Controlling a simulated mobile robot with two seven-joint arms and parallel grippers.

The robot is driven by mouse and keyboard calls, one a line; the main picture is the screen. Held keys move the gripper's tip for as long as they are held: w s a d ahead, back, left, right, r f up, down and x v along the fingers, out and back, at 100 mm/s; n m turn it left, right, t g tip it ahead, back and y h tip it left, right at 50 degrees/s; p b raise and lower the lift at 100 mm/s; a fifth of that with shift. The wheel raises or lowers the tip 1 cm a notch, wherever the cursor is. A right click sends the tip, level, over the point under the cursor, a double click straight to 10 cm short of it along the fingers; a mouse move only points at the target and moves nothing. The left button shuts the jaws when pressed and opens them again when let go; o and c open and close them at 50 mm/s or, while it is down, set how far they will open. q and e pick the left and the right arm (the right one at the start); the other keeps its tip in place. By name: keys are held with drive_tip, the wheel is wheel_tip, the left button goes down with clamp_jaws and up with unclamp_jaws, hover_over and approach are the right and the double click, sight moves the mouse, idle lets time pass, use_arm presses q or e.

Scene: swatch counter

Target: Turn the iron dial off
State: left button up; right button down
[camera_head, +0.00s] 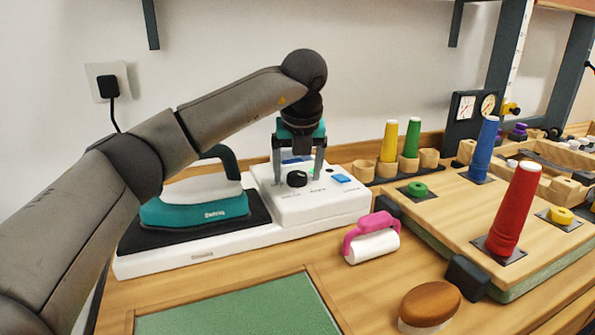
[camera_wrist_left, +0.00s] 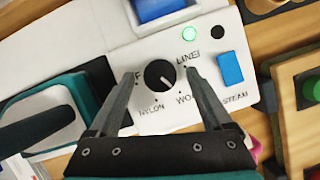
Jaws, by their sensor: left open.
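The black iron dial (camera_head: 297,178) sits on the white control panel (camera_head: 335,207) of the iron station. In the left wrist view the dial (camera_wrist_left: 160,75) has a white pointer line, with labels around it including NYLON and LINEN. Whether the fingertips reach the dial's height is unclear. My right gripper is out of view.
A blue STEAM switch (camera_wrist_left: 230,67) is close to the right finger. A pink-handled roller (camera_head: 371,240) and a brown brush (camera_head: 430,304) lie in front. A wooden board (camera_head: 440,212) with thread cones stands at the right. The green mat (camera_head: 240,312) is clear.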

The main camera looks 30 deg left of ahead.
use_arm(q)
clamp_jaws()
idle(0.6)
